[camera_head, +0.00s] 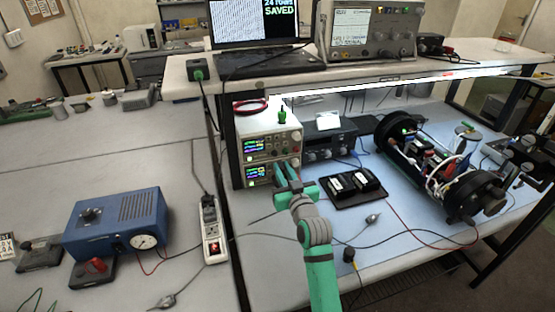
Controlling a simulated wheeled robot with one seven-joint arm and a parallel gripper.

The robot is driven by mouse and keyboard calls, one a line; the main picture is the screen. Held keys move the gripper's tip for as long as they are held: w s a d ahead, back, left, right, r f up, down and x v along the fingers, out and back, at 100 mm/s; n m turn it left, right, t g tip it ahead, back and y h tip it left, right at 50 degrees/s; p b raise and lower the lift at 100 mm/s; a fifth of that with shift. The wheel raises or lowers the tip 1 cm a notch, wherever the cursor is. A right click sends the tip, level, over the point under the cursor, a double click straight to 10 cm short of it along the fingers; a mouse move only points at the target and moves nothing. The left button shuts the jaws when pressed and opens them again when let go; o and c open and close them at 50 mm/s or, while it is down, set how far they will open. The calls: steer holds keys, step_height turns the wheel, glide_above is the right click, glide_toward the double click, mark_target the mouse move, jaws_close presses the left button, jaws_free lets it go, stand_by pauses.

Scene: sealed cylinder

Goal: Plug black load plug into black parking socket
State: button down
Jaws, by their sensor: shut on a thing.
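My green gripper (289,174) is at the right front of the white power supply (251,149), close to its lower panel. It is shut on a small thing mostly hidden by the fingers. It appears to be the black load plug, but its outline is too small to make out. I cannot tell whether it touches the panel. A black pad (348,201) with two dark blocks with pale faces lies right of my gripper. I cannot tell which part in view is the black parking socket.
A large open cylinder (430,160) with wiring lies at the right, with a red lead (409,230) in front. A power strip (212,232) and blue box (118,224) stand left. A shelf (367,73) overhangs the bench. The front bench has free room around loose cables.

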steer(key=shift+v, duration=0.8)
stand_by(0.4)
